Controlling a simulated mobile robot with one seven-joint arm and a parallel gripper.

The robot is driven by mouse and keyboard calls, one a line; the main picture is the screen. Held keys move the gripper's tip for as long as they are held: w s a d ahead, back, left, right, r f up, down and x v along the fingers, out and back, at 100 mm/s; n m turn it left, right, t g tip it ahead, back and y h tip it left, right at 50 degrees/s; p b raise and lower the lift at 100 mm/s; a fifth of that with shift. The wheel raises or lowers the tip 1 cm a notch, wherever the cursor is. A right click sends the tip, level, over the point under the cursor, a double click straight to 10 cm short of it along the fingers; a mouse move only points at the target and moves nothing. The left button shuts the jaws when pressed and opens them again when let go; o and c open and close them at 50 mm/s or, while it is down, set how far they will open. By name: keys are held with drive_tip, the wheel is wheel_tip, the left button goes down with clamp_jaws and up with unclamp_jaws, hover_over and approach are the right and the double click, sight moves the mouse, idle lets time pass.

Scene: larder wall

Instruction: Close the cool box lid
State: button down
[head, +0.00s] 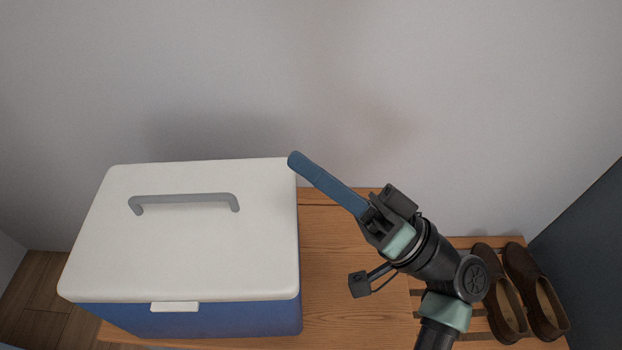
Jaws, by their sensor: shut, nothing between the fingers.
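The cool box has a blue body (220,318) and stands on a wooden surface at the left of the head view. Its white lid (200,255) lies flat over the body, with no gap showing along the front edge. A grey handle (185,199) sits on top of the lid, and a white latch tab (175,307) is at the front. My gripper (297,161) is shut and empty, its long blue fingers pointing up and left. The fingertips are by the lid's back right corner; I cannot tell whether they touch it.
The wooden bench top (345,290) is bare to the right of the box. A pair of brown shoes (520,290) rests on slats at the far right. A plain grey wall (300,70) rises behind, and a dark panel (590,250) stands at the right edge.

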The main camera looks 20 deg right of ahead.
drive_tip(key=s+a+f+n+g+y+b, duration=0.1)
drive_tip(key=s+f+n+g+y+b, duration=0.3)
drive_tip(key=b, duration=1.2)
drive_tip(key=shift+s+a+f+n+g+y+b, duration=0.25)
drive_tip(key=shift+s+f+n, duration=0.45)
drive_tip(key=shift+f+n, duration=2.25)
drive_tip(key=shift+f+m, duration=0.75)
drive_tip(key=shift+f, duration=0.05)
drive_tip(key=p+v, duration=0.2)
drive_tip(key=v, duration=1)
drive_tip(key=shift+r, duration=0.15)
